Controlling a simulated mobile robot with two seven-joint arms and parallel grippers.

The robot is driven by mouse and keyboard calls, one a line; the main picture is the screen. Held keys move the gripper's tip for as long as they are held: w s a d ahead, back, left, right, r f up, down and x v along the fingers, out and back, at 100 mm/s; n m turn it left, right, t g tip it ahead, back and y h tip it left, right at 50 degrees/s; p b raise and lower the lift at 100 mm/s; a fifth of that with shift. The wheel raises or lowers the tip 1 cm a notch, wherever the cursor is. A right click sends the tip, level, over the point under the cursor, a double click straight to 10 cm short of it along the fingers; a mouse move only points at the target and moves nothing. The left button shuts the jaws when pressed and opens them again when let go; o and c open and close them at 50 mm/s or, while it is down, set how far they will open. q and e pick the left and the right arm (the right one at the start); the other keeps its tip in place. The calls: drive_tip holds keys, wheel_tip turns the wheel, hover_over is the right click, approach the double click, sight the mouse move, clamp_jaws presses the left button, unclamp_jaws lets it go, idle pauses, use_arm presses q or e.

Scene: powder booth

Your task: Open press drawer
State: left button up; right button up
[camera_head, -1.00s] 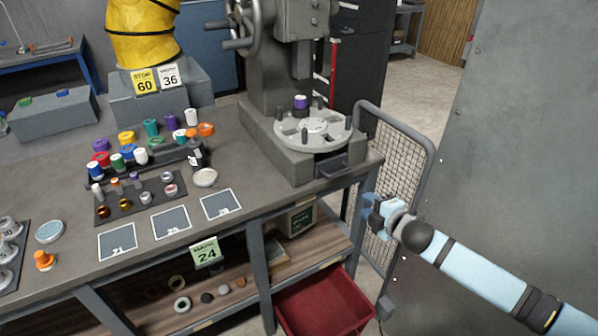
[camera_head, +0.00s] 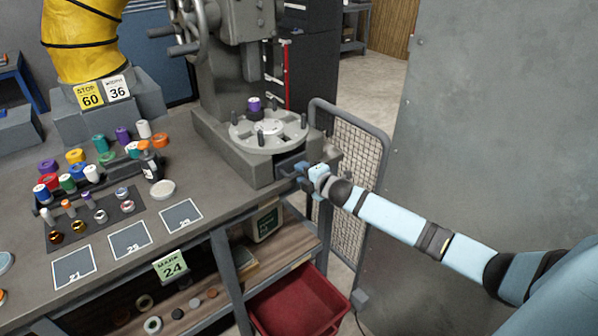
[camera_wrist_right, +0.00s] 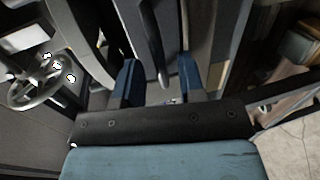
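The grey press (camera_head: 225,75) stands at the bench's right end, with a round dial plate (camera_head: 268,132) on its base. The dark press drawer (camera_head: 291,163) is low in the base's right-hand face, partly hidden by my gripper. My right gripper (camera_head: 298,172) is at the drawer front. In the wrist view its two blue fingers (camera_wrist_right: 160,80) are apart, with a dark curved handle bar (camera_wrist_right: 150,40) reaching between them. I see a gap beside the bar and cannot tell whether either finger touches it. My left gripper is not in view.
A mesh guard (camera_head: 355,155) with a tubular frame stands right of the bench. A large grey panel (camera_head: 490,120) fills the right side. A red bin (camera_head: 300,305) sits below the bench. Coloured spools and numbered cards cover the bench's left part.

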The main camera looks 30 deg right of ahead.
drive_tip(key=shift+x, duration=1.05)
clamp_jaws()
drive_tip(key=shift+s, duration=0.1)
